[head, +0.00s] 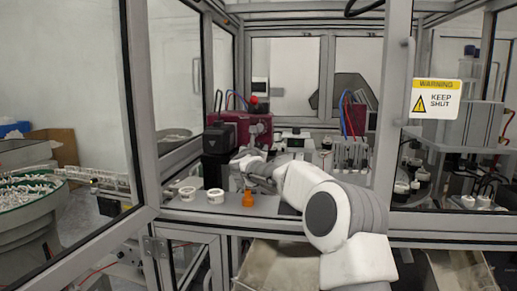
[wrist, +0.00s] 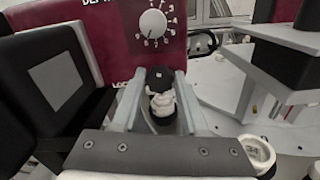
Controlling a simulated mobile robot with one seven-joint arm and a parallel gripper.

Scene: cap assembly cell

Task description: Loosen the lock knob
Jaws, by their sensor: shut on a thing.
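The maroon unit fills the back of the wrist view (wrist: 110,35). Its front carries a white depth dial (wrist: 153,23) with numbers around it and a partly covered "LOC..." label. Below the dial, the black lock knob (wrist: 159,76) sits between the fingertips of my gripper (wrist: 160,82), which is shut on it. A pale ribbed part (wrist: 162,102) shows just below the knob between the fingers. In the head view, my gripper (head: 243,165) reaches to the front of the maroon unit (head: 238,122); the knob is too small and covered to make out there.
A black block (wrist: 55,80) stands close on the left of my gripper. White cups (head: 187,193) and an orange bottle-like piece (head: 247,198) stand on the front of the bench. A white ring-shaped cup (wrist: 257,151) lies right of my gripper. Frame posts (head: 390,110) flank the opening.

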